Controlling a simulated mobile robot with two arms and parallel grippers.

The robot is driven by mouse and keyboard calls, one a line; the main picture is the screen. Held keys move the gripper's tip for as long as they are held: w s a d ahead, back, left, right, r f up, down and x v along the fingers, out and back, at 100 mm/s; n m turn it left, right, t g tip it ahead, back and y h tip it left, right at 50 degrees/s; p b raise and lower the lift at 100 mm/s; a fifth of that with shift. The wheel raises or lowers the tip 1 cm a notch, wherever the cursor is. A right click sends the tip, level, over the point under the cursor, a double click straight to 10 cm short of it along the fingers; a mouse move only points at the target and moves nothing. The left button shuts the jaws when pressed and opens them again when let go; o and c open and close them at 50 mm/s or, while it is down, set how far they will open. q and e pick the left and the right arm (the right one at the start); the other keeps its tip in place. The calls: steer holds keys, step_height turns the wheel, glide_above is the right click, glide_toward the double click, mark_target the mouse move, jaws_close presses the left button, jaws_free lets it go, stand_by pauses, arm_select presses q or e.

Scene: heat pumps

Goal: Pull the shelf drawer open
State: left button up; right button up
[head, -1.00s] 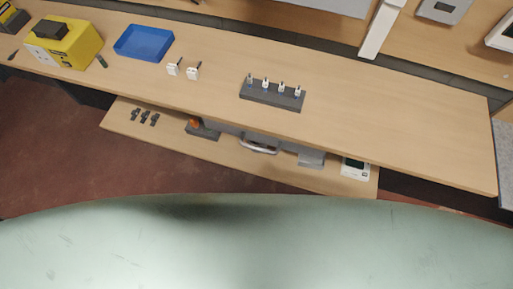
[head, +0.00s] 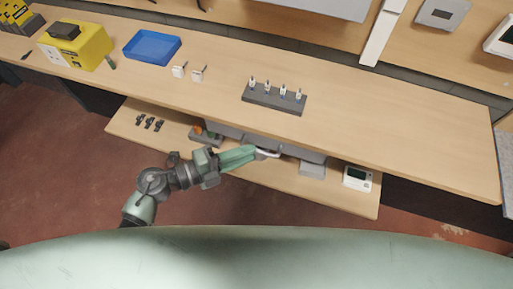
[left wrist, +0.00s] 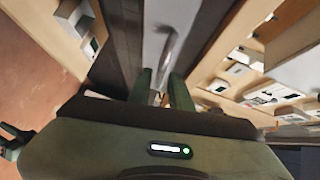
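The grey shelf drawer (head: 303,151) sits under the worktop, above the lower wooden shelf, with a curved silver handle (head: 268,154) on its front. In the left wrist view the handle (left wrist: 168,52) runs down between my fingertips. My left gripper (head: 258,153) reaches the handle from the left. Its green fingers (left wrist: 161,92) are apart, one on each side of the handle, with space between them. The gripper hides part of the handle and drawer front in the head view. The drawer looks closed.
The worktop (head: 400,130) overhangs the drawer. It carries a blue tray (head: 152,46), a yellow box (head: 75,45) and a dark rack (head: 274,98).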

arm_select(q)
steer(key=shift+x, duration=1.8)
steer(key=shift+c, duration=0.3)
jaws_close()
